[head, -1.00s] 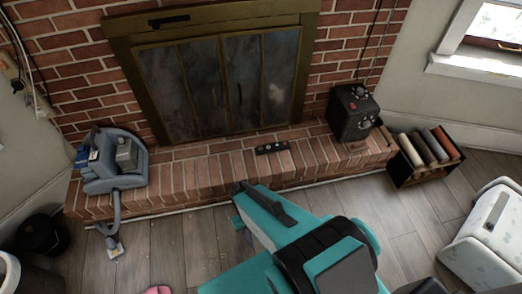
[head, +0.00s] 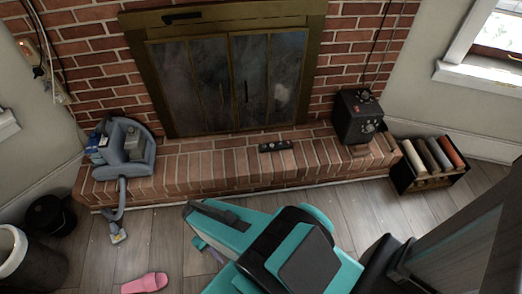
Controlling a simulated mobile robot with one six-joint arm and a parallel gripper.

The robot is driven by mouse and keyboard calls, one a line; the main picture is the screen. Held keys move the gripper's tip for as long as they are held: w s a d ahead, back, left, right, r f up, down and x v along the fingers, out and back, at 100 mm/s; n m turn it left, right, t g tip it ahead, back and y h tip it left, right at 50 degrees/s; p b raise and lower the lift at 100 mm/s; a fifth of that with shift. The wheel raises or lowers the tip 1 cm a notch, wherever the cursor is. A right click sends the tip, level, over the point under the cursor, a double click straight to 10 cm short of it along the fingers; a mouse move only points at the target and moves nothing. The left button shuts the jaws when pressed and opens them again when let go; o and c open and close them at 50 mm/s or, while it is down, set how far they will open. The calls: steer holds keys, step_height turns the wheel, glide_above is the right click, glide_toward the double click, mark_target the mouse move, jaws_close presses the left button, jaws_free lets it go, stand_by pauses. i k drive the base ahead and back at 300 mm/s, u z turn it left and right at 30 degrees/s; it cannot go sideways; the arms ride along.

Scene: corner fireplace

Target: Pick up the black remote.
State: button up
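The black remote (head: 275,146) lies flat on the brick hearth ledge, in front of the fireplace doors, near the middle of the head view. Small light marks or buttons show on its top. My arm reaches up from the lower right, and its end with my gripper (head: 192,209) is over the wood floor, in front of and left of the remote. The gripper is apart from the remote. Its fingers are seen from above and are too small and covered to show whether they are open or shut.
The brick hearth (head: 215,168) is clear around the remote. A grey-blue vacuum (head: 130,150) stands at its left end and a black box-shaped device (head: 358,118) at its right. A rack of rolls (head: 428,163), a pink slipper (head: 146,283) and dark bins (head: 45,218) are on the floor.

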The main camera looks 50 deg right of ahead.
mark_target(276, 148)
steer(key=u, duration=0.2)
steer(key=k, duration=0.25)
steer(key=u, duration=2.45)
steer(key=k, duration=1.7)
steer(key=z, duration=0.55)
